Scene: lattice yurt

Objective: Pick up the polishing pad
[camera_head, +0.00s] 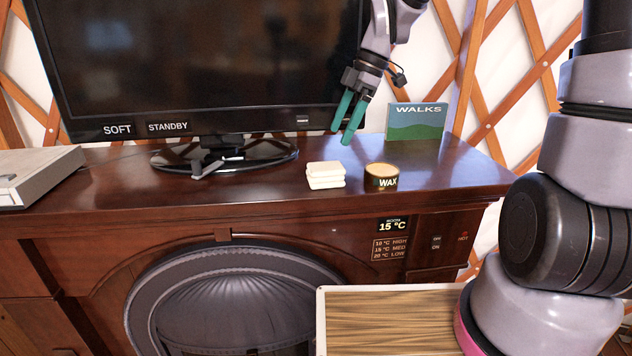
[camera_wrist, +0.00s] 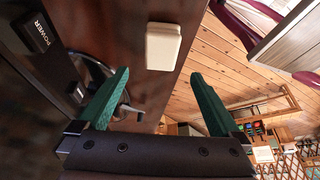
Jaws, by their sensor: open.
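The polishing pad (camera_head: 325,175) looks like a small off-white block in two layers. It lies flat on the dark wooden mantel top (camera_head: 250,197), near its front edge, left of the wax tin. My gripper (camera_head: 341,134) has two green fingers, spread apart with nothing between them. It hangs above and behind the pad, between the screen and the green "WALKS" box, with the fingers slanting down and left. In the wrist view the pad (camera_wrist: 162,47) shows beyond the open fingertips (camera_wrist: 159,74), roughly centred between them and not touching them.
The wax tin (camera_head: 382,183) stands close to the pad's right. The "WALKS" box (camera_head: 416,122) stands behind it. The screen (camera_head: 200,60) and its round foot (camera_head: 165,158) fill the left rear. A pale box (camera_head: 35,178) sits far left. The mantel front between pale box and pad is clear.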

